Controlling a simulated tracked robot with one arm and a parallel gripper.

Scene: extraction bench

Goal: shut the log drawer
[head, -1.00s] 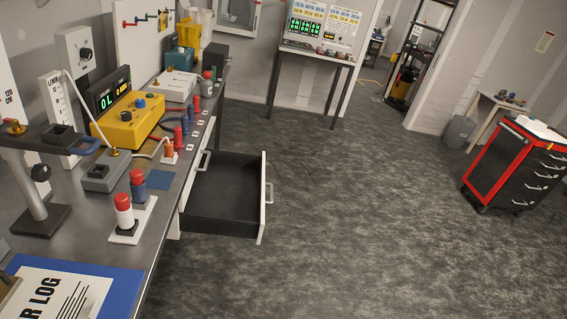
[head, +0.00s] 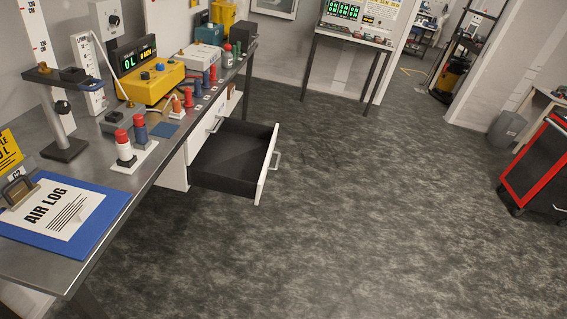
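The open drawer (head: 267,168) hangs out from under the long bench, on its right side. My gripper is not in view.
The long bench (head: 101,187) runs along the left. It carries a blue clipboard marked AIR LOG (head: 56,217), a yellow meter (head: 152,83) and several red-capped pieces. A red tool cart (head: 540,165) stands at the right. The floor (head: 350,210) between is clear.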

